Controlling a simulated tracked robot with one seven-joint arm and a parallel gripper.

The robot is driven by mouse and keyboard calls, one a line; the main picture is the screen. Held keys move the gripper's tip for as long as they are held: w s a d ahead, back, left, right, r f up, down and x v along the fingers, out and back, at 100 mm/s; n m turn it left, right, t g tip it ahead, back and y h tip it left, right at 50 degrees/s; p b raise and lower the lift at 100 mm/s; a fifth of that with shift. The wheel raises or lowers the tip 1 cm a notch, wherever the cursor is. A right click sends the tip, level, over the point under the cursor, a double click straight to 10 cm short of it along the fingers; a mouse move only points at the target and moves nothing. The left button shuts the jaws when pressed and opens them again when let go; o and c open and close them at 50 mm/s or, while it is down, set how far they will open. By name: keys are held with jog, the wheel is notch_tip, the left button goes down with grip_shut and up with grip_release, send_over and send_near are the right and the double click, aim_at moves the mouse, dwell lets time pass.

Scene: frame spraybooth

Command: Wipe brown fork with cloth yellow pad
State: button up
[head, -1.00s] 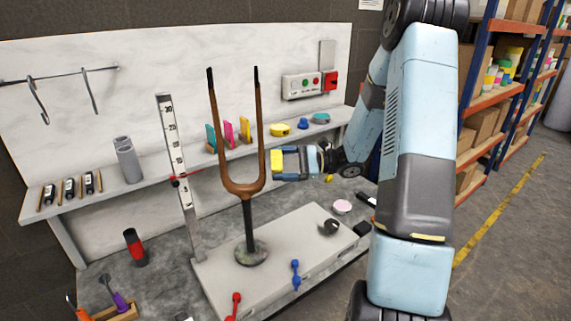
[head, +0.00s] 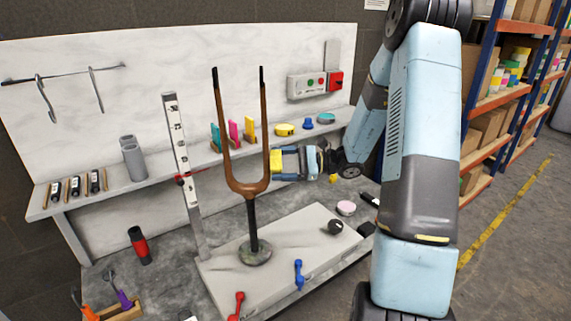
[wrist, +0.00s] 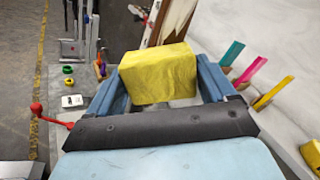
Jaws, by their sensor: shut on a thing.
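The brown fork (head: 233,184) stands upright on a dark post with a round base on a pale slab, its two prongs black at the tips. My gripper (head: 279,164) is just right of the fork's right prong, level with its lower half. It is shut on the yellow cloth pad (wrist: 158,73), which shows between the blue fingers in the wrist view. In the head view the pad (head: 276,164) is beside the prong; I cannot tell whether they touch. In the wrist view the fork (wrist: 172,22) appears just beyond the pad, partly hidden by it.
A ruler post (head: 183,170) stands left of the fork. Blue (head: 298,273) and red (head: 236,305) clamps sit at the slab's front edge. A shelf behind holds coloured pads, tape rolls and a grey holder (head: 132,158). A pink disc (head: 346,208) lies on the right.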

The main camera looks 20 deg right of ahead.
jog(key=shift+r, duration=7.25)
jog(key=shift+a+f, duration=0.15)
jog(key=shift+f, duration=0.95)
jog(key=shift+a+f, duration=0.1)
jog(key=shift+f, duration=0.95)
jog(key=shift+d+f, duration=0.15)
jog(key=shift+f, duration=1.55)
jog(key=shift+d+f, duration=0.1)
jog(key=shift+f, duration=1.55)
jog(key=shift+a+f, duration=0.2)
jog(key=shift+f, duration=1.55)
jog(key=v, duration=0.6)
